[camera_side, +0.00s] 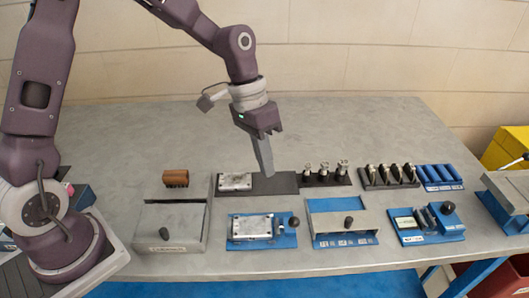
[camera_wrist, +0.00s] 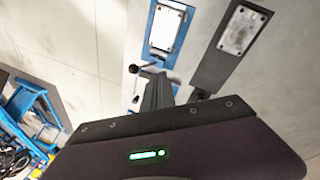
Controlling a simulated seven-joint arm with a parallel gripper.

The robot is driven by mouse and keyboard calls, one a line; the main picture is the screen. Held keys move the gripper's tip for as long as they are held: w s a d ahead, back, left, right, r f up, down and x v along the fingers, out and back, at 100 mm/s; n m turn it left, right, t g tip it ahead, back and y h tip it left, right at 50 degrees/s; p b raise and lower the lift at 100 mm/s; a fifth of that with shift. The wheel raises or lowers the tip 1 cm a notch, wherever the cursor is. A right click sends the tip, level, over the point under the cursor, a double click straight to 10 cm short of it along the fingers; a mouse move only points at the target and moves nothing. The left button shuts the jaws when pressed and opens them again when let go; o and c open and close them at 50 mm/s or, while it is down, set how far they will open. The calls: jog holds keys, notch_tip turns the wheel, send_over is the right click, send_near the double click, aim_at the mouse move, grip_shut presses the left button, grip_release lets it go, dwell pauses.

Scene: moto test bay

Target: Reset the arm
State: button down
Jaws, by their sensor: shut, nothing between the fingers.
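My gripper (camera_side: 264,165) is shut and empty in the side view. It points down over the dark mat (camera_side: 283,183) behind the front row of fixtures. In the wrist view its dark fingers (camera_wrist: 158,92) show above the wrist housing with its green light. A metal plate (camera_side: 236,182) lies on the left part of the dark mat, left of my fingertips. The plate also shows in the wrist view (camera_wrist: 240,30). I cannot tell whether the fingertips touch the mat.
A blue fixture with a metal plate (camera_side: 250,227) and black knob stands in front. A grey box (camera_side: 172,228) and a brown brush (camera_side: 176,178) are at left. Upright metal parts (camera_side: 325,172) stand to the right. The back of the grey table (camera_side: 340,125) is clear.

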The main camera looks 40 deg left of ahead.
jog(key=s+a+r+n+t+y, duration=0.1)
jog(key=s+a+r+t+y, duration=0.3)
jog(key=s+r, duration=0.6)
jog(key=s+a+r+n, duration=0.1)
jog(key=s+a, duration=0.1)
jog(key=s, duration=0.4)
jog(key=s+a+r+n+t, duration=0.1)
jog(key=s+a+r, duration=0.1)
jog(key=s, duration=0.4)
jog(key=shift+a+r+t+h, duration=0.2)
jog(key=shift+t+h, duration=0.1)
jog(key=shift+h, duration=0.1)
